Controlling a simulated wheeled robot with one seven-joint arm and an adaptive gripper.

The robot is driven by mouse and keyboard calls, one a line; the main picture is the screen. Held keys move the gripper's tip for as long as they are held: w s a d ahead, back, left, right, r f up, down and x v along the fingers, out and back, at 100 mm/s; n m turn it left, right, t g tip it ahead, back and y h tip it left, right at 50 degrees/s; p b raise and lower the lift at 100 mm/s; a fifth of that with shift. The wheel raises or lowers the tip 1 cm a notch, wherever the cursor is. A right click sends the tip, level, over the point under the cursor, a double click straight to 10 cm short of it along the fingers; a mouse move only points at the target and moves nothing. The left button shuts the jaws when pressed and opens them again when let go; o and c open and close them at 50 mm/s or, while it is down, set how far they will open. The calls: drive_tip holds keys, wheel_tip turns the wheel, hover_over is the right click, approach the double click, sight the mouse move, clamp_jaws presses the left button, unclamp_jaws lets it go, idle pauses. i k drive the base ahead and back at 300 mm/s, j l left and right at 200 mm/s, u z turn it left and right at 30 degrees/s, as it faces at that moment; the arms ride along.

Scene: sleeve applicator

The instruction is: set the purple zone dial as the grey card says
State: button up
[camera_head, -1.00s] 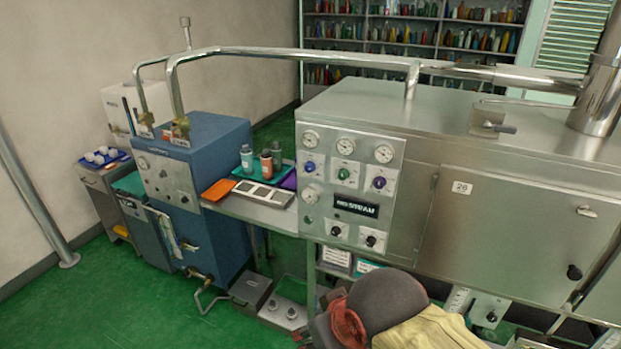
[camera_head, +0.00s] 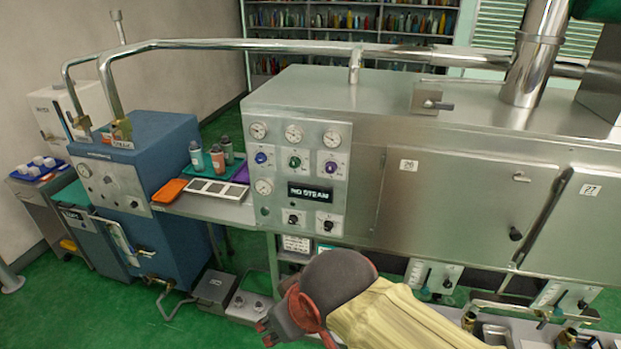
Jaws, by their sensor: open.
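The purple zone dial (camera_head: 331,167) sits at the right of a row of three dials on the steel machine's control panel, beside a green and a blue dial. Its setting is too small to read. My gripper (camera_head: 275,328), dark and red, is at the bottom centre, open and apart from the panel, below and in front of the dials. Its fingertips are partly hidden.
Bottles (camera_head: 217,161), an orange tray (camera_head: 170,190) and a purple tray share the side shelf. A blue machine (camera_head: 165,130) stands left. Round gauges (camera_head: 294,133), a "NO STEAM" display (camera_head: 310,193) and two black knobs are on the panel. Green floor (camera_head: 110,315) is open at lower left.

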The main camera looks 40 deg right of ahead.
sight(331, 166)
drive_tip(key=l+z, duration=0.15)
drive_tip(key=z, duration=0.2)
drive_tip(key=i+l+z, duration=0.1)
drive_tip(key=z, duration=0.25)
drive_tip(key=i+j, duration=0.05)
